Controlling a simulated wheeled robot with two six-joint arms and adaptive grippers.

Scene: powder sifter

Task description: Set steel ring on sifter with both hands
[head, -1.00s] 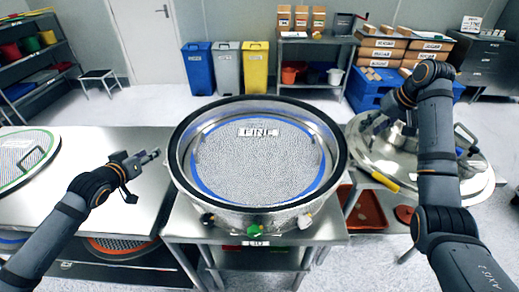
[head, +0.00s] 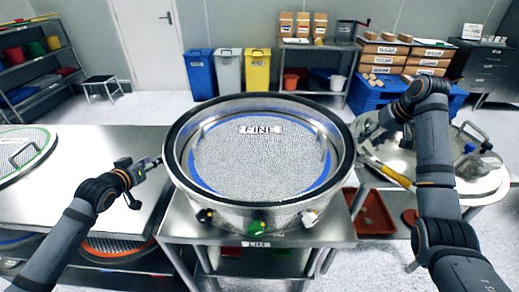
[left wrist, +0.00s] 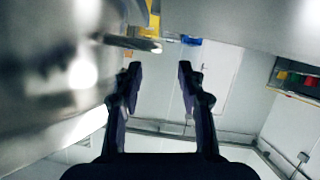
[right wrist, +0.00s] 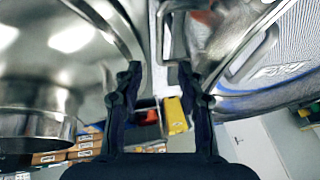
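The sifter (head: 282,217) stands on a steel table, with several coloured knobs on its front wall. A mesh sieve (head: 262,165) labelled FINE with a blue edge lies inside. A steel band with a black rim (head: 168,150) encircles the sieve; I cannot tell whether it is the steel ring or part of the sifter. My left gripper (head: 156,162) is open and empty just left of this rim; a metal rod (left wrist: 135,42) shows near its fingers. My right gripper (head: 366,138) is open at the rim's right, near a bent steel handle (right wrist: 163,35).
A shiny round steel piece with handles (head: 470,175) lies on the right table, close to my right gripper, with a yellow grip (head: 392,176) beside it. A green-edged sieve (head: 48,150) lies on the left table (head: 100,145). Bins and shelves stand at the back.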

